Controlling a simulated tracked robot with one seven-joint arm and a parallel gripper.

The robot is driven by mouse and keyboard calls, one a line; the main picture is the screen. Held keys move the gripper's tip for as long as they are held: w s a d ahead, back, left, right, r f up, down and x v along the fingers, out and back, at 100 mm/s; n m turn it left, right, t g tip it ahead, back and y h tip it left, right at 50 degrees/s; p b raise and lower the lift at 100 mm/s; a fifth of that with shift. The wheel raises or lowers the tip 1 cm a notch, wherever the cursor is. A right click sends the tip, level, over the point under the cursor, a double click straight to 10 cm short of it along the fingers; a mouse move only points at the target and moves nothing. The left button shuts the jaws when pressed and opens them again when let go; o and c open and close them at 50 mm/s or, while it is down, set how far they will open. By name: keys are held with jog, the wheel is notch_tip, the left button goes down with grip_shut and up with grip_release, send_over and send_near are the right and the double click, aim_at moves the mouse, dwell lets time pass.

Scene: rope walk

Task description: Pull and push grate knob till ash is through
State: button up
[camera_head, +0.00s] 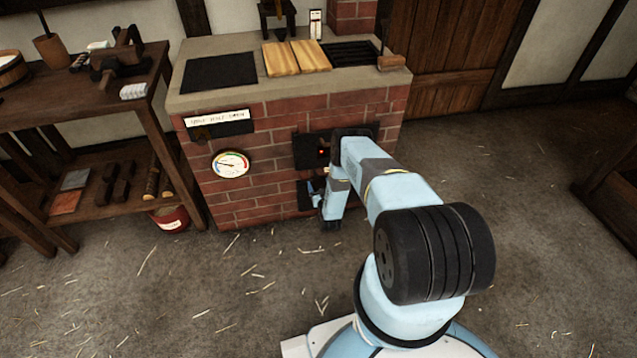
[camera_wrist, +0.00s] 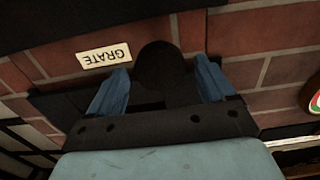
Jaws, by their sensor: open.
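The brick stove (camera_head: 290,130) stands ahead, with a dark lower plate low on its front. In the wrist view a dark rounded knob (camera_wrist: 158,62) sits beside an upside-down GRATE label (camera_wrist: 103,56). My gripper (camera_wrist: 162,70) is open, with one blue finger on each side of the knob. A gap shows beside the knob; I cannot tell whether either finger touches it. In the head view my gripper (camera_head: 315,190) is low at the stove front, and my arm hides the knob. No ash can be made out.
A fire door (camera_head: 308,151) with a small red glow is above my gripper. A round dial (camera_head: 230,164) is to its left on the bricks. A wooden bench (camera_head: 150,110) with tools and a red bucket (camera_head: 170,218) stand left.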

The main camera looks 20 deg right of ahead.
jog(key=s, duration=1.1)
jog(key=shift+a, duration=0.45)
